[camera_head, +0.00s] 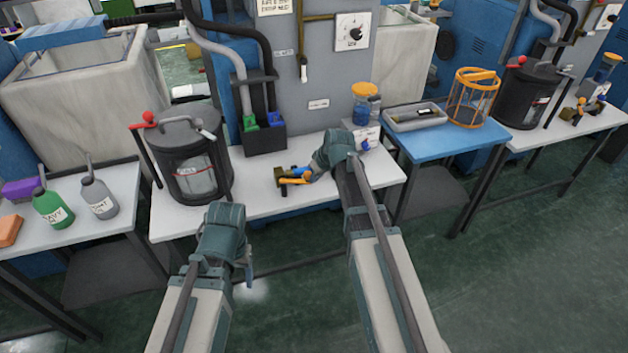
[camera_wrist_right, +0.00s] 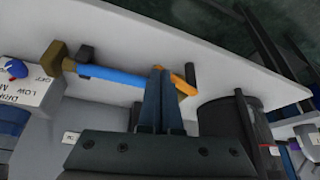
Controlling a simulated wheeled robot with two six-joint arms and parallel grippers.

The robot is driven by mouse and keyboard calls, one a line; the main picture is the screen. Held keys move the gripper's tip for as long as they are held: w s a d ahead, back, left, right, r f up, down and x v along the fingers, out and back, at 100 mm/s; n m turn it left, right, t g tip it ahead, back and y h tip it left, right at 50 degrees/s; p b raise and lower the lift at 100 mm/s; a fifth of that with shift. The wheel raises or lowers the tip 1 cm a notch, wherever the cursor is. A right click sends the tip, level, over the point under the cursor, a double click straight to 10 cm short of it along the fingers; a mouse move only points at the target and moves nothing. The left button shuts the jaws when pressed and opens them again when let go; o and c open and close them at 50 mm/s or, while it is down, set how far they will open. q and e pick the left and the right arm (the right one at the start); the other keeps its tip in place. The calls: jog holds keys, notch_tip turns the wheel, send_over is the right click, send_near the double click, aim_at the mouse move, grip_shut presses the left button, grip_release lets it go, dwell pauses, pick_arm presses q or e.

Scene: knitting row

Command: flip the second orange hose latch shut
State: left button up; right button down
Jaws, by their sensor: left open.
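A hose coupling (camera_head: 283,176) with brass and blue parts lies on the white table. An orange latch (camera_head: 296,181) shows at its front, beside my right gripper (camera_head: 318,168). In the right wrist view, the blue pipe (camera_wrist_right: 108,75) runs from a brass end to behind my right gripper's fingers (camera_wrist_right: 160,72). The fingers are together, with the orange latch (camera_wrist_right: 183,82) just right of their tips; I cannot tell whether they touch it. Only one orange latch shows clearly on this coupling. My left gripper (camera_head: 243,262) is open and empty, in front of the table and away from the coupling.
A black drum (camera_head: 188,165) stands on the white table (camera_head: 250,195) at left.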

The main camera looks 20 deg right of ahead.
jog(key=w+d+n+g+y, duration=0.1)
jog(key=w+n+g+y, duration=0.2)
jog(key=w+n, duration=0.6)
jog(key=shift+w+n, duration=0.35)
jog(key=shift+n, duration=0.45)
jog(key=shift+s+a, duration=0.55)
